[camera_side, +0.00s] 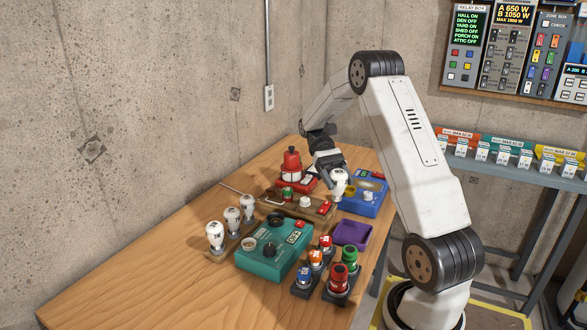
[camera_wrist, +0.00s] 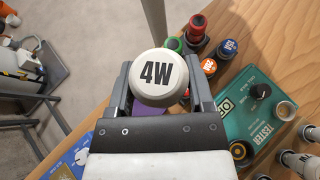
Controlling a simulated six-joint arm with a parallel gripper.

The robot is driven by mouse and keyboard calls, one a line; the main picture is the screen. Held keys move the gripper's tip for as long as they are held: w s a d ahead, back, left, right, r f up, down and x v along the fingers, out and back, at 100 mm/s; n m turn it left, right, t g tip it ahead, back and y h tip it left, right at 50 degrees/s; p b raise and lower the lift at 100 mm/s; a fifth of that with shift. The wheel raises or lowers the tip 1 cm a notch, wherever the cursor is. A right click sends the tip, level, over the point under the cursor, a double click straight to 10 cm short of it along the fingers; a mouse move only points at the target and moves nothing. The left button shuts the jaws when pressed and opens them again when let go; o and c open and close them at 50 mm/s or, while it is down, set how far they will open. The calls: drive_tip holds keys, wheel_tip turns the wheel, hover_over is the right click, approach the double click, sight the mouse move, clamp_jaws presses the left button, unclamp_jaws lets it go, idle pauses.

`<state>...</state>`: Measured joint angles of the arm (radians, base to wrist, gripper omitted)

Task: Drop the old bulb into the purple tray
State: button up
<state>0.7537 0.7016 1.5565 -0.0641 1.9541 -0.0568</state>
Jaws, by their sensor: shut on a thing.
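My gripper (camera_side: 334,172) is shut on a white bulb marked 4W (camera_wrist: 160,80). The bulb (camera_side: 339,187) also shows in the side view, hanging upright or nearly so below the fingers, beside the blue box. The purple tray (camera_side: 352,235) lies on the table nearer the side camera than the gripper, right of the teal tester. It looks empty. In the wrist view only a purple patch of the tray (camera_wrist: 148,112) shows between the fingers (camera_wrist: 159,76), behind the bulb. How high the bulb hangs above the table cannot be told.
The teal tester (camera_side: 275,245) stands left of the tray. Red, green, blue and orange capped parts (camera_side: 325,266) stand in front of it. Three white bulbs (camera_side: 232,220) stand at the left. A red lamp unit (camera_side: 291,170) and the blue box (camera_side: 370,198) are behind. The table's right edge is near the tray.

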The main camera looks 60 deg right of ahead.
drive_tip(key=shift+s+d+r+n+g+h, duration=0.15)
drive_tip(key=shift+s+d+n+g+h, duration=0.2)
drive_tip(key=shift+n+h, duration=0.2)
drive_tip(key=shift+s+d+r+n+g+h, duration=0.55)
drive_tip(key=shift+s+d+r+n+h, duration=0.9)
drive_tip(key=shift+d+r+n+h, duration=3.15)
wheel_tip(320, 180, down, 15)
drive_tip(key=a+n+h, duration=0.1)
drive_tip(key=n+h, duration=0.1)
drive_tip(key=shift+a+r, duration=0.2)
drive_tip(key=shift+a, duration=0.1)
drive_tip(key=shift+f, duration=0.1)
drive_tip(key=shift+f, duration=2.9)
drive_tip(key=o, duration=1.3)
drive_tip(key=shift+c, duration=0.2)
